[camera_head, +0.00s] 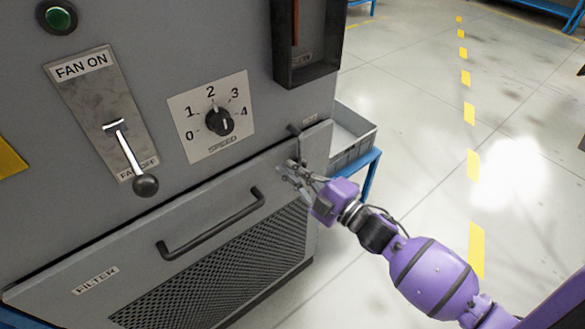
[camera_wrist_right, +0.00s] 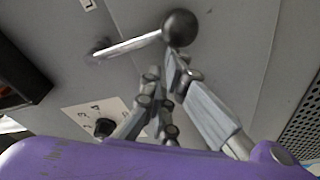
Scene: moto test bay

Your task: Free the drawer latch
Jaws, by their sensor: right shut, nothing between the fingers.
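The drawer latch (camera_head: 295,131) is a dark lever at the drawer's upper right corner; its lower part is hard to make out behind my fingers. In the right wrist view it is a metal rod with a black ball end (camera_wrist_right: 181,27), lying across the seam toward the drawer side. The grey filter drawer (camera_head: 130,250) looks closed, with a dark bar handle (camera_head: 212,226). My right gripper (camera_head: 290,172) is shut and empty, at the drawer's upper right corner. In the wrist view its fingertips (camera_wrist_right: 164,66) are close to the ball; I cannot tell whether they touch.
A fan lever (camera_head: 130,155) with a black ball and a speed knob (camera_head: 219,121) sit above the drawer. A dark housing (camera_head: 305,45) juts out at upper right. A grey bin (camera_head: 352,135) stands on a blue stand behind the corner. The floor at right is clear.

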